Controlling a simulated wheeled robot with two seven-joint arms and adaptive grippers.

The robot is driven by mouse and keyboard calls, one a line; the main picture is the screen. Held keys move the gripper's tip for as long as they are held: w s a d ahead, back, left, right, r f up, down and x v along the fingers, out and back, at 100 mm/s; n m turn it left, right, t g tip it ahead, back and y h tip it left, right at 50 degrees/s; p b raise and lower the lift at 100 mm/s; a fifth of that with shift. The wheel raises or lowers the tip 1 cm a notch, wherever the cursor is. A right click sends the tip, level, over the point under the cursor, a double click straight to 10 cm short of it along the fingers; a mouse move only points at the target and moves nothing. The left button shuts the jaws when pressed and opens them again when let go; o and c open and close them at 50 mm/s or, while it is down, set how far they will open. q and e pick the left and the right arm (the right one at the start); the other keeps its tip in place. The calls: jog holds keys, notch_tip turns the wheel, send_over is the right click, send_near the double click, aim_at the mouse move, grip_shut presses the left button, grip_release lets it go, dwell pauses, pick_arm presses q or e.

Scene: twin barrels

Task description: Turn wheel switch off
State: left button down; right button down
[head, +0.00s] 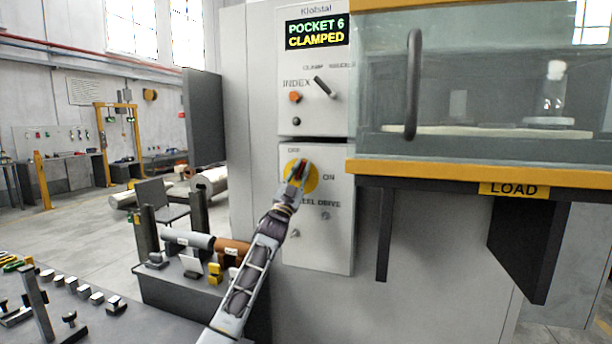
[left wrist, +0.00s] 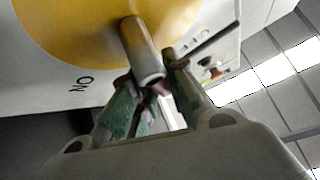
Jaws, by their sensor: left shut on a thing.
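The wheel switch is a yellow disc (head: 312,182) with a lever, on the lower grey panel of the machine. "OFF" is printed at its upper left, "ON" at its right and a partly hidden drive label below. My left gripper (head: 298,174) covers much of the disc and is shut on the switch's lever. The left wrist view shows the grey lever (left wrist: 142,48) standing out from the yellow disc (left wrist: 70,25), its end between the fingers of my left gripper (left wrist: 152,88). The lever's exact angle is hard to tell. My right gripper is not in view.
Above, a panel has a screen (head: 315,33) reading "POCKET 6 CLAMPED", an orange INDEX button (head: 295,97) and a black lever (head: 324,87). A glass door with a dark handle (head: 413,85) is at right. A bench (head: 115,318) with small parts stands at lower left.

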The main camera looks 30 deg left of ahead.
pick_arm(q)
jog(key=shift+s+a+r+n+y, duration=0.1)
jog(key=shift+a+n+y, duration=0.05)
jog(key=shift+n+y, duration=0.95)
jog(key=shift+a+n+y, duration=0.1)
jog(key=shift+n+y, duration=1)
jog(key=shift+a+n+g+y+b, duration=0.2)
jog(key=shift+n+g+y, duration=0.1)
jog(key=shift+n+y, duration=0.65)
jog(key=shift+a+n+g+y+b, duration=0.15)
jog(key=shift+n+g+y, duration=0.15)
jog(key=shift+n+y, duration=0.65)
jog(key=shift+r+n+g+y, duration=0.1)
jog(key=shift+n+g+y, duration=0.3)
jog(key=shift+n+y, duration=0.45)
jog(key=shift+n, duration=0.35)
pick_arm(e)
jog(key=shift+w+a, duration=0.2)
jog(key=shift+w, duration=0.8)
pick_arm(q)
jog(key=shift+s+a+n+g+y, duration=0.15)
jog(key=shift+n+g+y, duration=0.25)
jog(key=shift+n+y, duration=0.3)
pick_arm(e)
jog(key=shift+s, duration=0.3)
